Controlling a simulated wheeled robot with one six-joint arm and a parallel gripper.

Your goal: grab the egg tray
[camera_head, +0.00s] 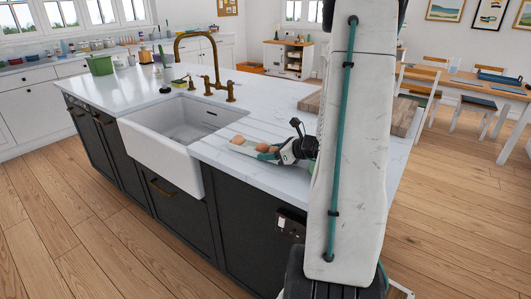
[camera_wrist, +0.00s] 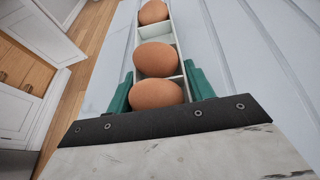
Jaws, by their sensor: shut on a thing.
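A narrow white egg tray (camera_wrist: 171,27) with brown eggs in a row shows in the wrist view, reaching away from my gripper. Three eggs (camera_wrist: 155,58) are visible in it. My gripper (camera_wrist: 158,92) has its green fingers on both sides of the tray's near end, shut on it around the nearest egg. In the head view, my gripper (camera_head: 281,152) is low over the white island counter to the right of the sink, and an egg (camera_head: 238,140) shows at the tray's far end. I cannot tell whether the tray touches the counter.
The white sink (camera_head: 165,160) with a brass faucet (camera_head: 212,70) is to the left. A wooden board (camera_head: 402,115) lies behind my arm on the counter (camera_head: 255,100). A green pot (camera_head: 100,65) stands at the far left. The counter between sink and board is mostly clear.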

